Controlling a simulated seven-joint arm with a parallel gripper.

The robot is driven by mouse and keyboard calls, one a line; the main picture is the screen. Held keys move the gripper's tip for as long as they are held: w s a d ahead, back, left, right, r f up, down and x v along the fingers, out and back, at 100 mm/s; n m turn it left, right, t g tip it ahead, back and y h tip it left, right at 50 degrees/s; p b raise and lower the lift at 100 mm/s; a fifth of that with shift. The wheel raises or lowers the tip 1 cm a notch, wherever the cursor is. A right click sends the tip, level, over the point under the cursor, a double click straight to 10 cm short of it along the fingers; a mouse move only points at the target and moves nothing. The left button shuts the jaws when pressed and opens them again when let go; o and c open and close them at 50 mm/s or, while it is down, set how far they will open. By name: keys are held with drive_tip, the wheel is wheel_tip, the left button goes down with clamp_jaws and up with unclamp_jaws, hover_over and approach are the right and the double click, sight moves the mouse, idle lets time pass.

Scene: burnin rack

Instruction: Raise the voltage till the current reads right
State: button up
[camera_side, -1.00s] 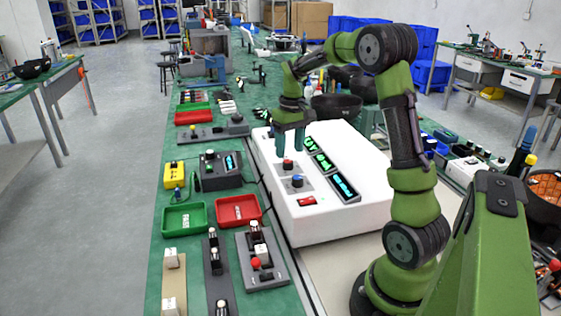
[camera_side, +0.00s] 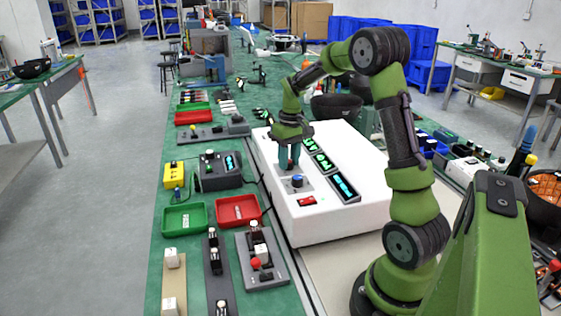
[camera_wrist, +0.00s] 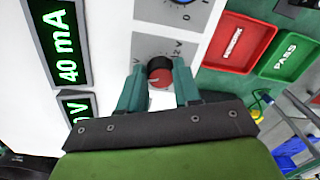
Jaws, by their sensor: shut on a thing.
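The white power supply (camera_side: 345,205) stands on the bench with display panels, two knobs and a red switch (camera_side: 307,201). My gripper (camera_side: 289,160) is down at its top face, and its fingers hide the red-capped knob in the side view. In the wrist view my gripper (camera_wrist: 160,85) is shut on the red-capped knob (camera_wrist: 160,76), one finger on each side. The plate around this knob carries volt markings. The current display (camera_wrist: 62,45) reads 40 mA. The voltage display (camera_wrist: 80,108) is partly hidden; its V shows. The blue knob (camera_side: 297,181) is free.
A green PASS tray (camera_side: 184,218) and a red tray (camera_side: 238,210) lie left of the supply. A black meter box (camera_side: 218,170) and yellow box (camera_side: 175,174) stand behind them. Switch fixtures (camera_side: 262,258) fill the front of the bench.

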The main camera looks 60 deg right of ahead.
sight(292, 161)
drive_tip(key=shift+m, duration=2.9)
drive_tip(key=shift+r, duration=0.1)
drive_tip(key=o, duration=1.1)
drive_tip(key=shift+c, duration=0.2)
wheel_tip(292, 161, up, 17)
drive_tip(key=shift+s+d, duration=0.2)
drive_tip(key=shift+s, duration=0.1)
